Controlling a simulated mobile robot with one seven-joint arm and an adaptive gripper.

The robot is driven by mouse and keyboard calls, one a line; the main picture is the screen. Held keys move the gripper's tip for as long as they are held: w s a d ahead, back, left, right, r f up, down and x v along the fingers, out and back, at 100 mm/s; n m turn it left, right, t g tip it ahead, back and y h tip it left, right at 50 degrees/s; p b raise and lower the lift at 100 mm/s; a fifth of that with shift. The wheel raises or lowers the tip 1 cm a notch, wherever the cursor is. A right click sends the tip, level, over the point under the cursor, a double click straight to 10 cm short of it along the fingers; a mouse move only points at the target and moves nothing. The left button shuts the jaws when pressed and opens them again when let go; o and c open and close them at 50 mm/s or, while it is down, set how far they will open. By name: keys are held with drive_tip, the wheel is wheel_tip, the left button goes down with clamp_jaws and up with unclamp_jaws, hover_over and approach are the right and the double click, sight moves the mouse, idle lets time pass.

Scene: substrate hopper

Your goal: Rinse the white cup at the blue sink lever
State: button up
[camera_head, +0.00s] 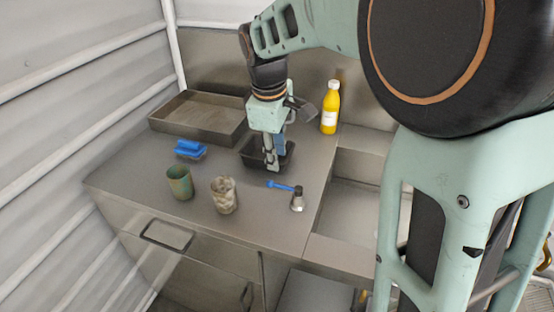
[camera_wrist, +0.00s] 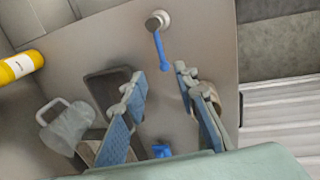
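A pale, mottled whitish cup (camera_head: 224,196) stands upright near the front edge of the counter. In the wrist view only a beige part, possibly this cup, shows behind the right finger. The blue lever (camera_head: 281,186) sits on a round metal fitting (camera_head: 297,202) to the right of the cup; the lever also shows in the wrist view (camera_wrist: 162,50). My gripper (camera_head: 271,165) points down above the black tray, behind and to the right of the cup and apart from it. In the wrist view its blue-padded fingers (camera_wrist: 158,92) are spread with nothing between them.
A green cup (camera_head: 179,183) stands left of the pale cup. A blue sponge-like thing (camera_head: 190,149), a brown tray (camera_head: 200,120), a black tray (camera_head: 246,157), a yellow bottle (camera_head: 330,108) and a translucent handled jug (camera_wrist: 66,126) are around. The sink basin (camera_head: 350,205) is at right.

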sight(279, 184)
drive_tip(key=f, duration=0.3)
drive_tip(key=w+f, duration=0.1)
drive_tip(key=f, duration=0.6)
drive_tip(key=shift+w+d+f, duration=0.2)
drive_tip(key=shift+w+d, duration=0.1)
drive_tip(key=shift+d, duration=0.1)
drive_tip(key=shift+c, duration=0.4)
clamp_jaws()
